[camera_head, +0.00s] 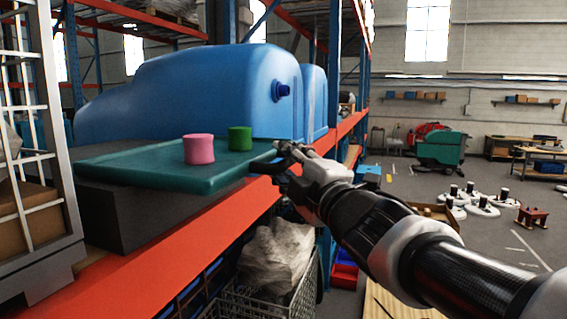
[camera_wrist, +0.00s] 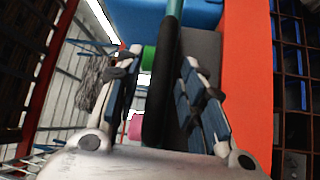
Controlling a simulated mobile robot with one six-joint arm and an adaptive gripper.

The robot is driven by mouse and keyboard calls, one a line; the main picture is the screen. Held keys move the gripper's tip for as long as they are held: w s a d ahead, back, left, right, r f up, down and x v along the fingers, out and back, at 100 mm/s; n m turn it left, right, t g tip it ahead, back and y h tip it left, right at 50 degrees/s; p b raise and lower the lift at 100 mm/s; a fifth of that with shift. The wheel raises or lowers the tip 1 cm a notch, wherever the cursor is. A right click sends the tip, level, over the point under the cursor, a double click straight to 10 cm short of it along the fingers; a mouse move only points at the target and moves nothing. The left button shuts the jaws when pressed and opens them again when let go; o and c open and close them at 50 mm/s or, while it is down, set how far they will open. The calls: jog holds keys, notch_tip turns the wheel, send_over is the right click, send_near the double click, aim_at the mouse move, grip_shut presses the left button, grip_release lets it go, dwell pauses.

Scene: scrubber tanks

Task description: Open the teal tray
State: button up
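The teal tray (camera_head: 130,164) is a flat slab in a dark grey housing (camera_head: 110,210) on the orange shelf, sticking out from it. A pink cylinder (camera_head: 198,149) and a green cylinder (camera_head: 240,138) stand on it. My gripper (camera_head: 271,158) is at the tray's right end. In the wrist view, my gripper (camera_wrist: 163,75) is open, its fingers on either side of a dark upright bar with teal (camera_wrist: 174,8) beyond it. Gaps show beside the bar. The green cylinder (camera_wrist: 149,58) and pink cylinder (camera_wrist: 135,126) show between the left finger and the bar.
A large blue tank (camera_head: 210,88) stands behind the tray. A white wire rack (camera_head: 35,140) stands at the left. Below the orange shelf beam (camera_head: 185,255) is a wire basket with a wrapped bundle (camera_head: 275,255).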

jog(key=v, duration=1.1)
jog(key=shift+s, duration=0.3)
jog(key=s+d+f+m+g+h+b, duration=0.2)
jog(key=d+f+m+h+b, duration=0.4)
jog(key=f, duration=0.5)
jog(key=s+d+f+m+g+h+b, duration=0.1)
jog(key=d+f+m+h+b, duration=0.3)
jog(key=d+f+m, duration=0.5)
jog(key=s+a+f+m+g+b, duration=0.2)
jog(key=s+f, duration=0.4)
jog(key=f, duration=0.3)
jog(key=s+a+f+m+g+y+b, duration=0.1)
jog(key=s+a+f+m+g+b, duration=0.1)
jog(key=s+f, duration=0.4)
jog(key=s+a+f+m+g+b, duration=0.2)
jog(key=s+f+g, duration=0.4)
jog(key=f, duration=0.7)
jog(key=shift+a+y+b, duration=0.25)
jog(key=shift+y+b, duration=0.15)
jog(key=shift+b, duration=0.4)
